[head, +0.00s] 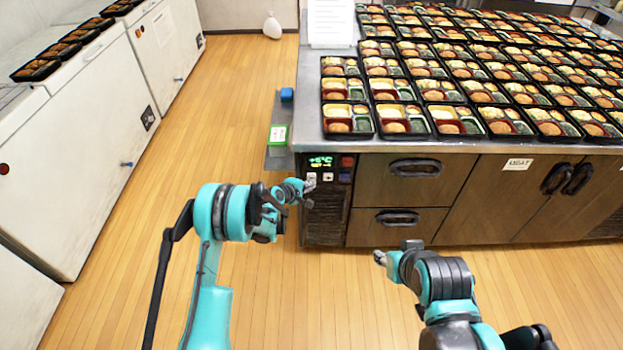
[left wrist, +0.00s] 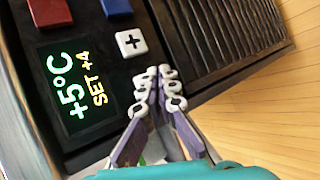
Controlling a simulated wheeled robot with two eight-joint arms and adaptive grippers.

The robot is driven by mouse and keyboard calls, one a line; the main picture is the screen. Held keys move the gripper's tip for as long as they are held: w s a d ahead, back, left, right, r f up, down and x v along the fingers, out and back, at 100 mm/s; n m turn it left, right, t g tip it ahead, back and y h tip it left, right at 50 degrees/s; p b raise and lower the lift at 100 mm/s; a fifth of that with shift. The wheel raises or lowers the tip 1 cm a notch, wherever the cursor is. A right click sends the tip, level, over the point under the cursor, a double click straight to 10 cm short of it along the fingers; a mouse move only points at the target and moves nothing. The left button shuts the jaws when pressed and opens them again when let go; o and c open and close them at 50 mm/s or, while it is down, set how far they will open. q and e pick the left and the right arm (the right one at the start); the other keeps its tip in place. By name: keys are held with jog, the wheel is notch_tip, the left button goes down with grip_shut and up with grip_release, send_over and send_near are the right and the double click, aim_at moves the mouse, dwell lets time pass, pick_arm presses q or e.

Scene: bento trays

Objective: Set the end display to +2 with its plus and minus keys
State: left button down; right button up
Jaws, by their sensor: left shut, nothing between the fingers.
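The end display (head: 320,161) is on a dark panel at the left end of the steel counter's front. In the left wrist view the display (left wrist: 75,85) reads +5°C in green and SET +4 in yellow. The white plus key (left wrist: 131,42) is in clear view beside it; it also shows in the head view (head: 328,177). My left gripper (head: 309,186) is shut and empty, its fingertips (left wrist: 156,92) in front of the panel below the plus key. The minus key is hidden behind them in the wrist view; contact cannot be told. My right gripper (head: 379,257) hangs before the drawers, away from the panel.
A red button (left wrist: 48,12) and a blue button (left wrist: 117,5) sit near the keys. A vent grille (left wrist: 215,35) adjoins them. Many filled bento trays (head: 348,119) cover the counter top. White chest units (head: 70,150) stand at left, with open wooden floor between.

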pick_arm(q)
jog(key=shift+w, duration=0.45)
jog(key=shift+w, duration=0.45)
dwell(0.7)
dwell(0.3)
jog(key=shift+s, duration=0.9)
jog(key=shift+s, duration=2.5)
dwell(0.5)
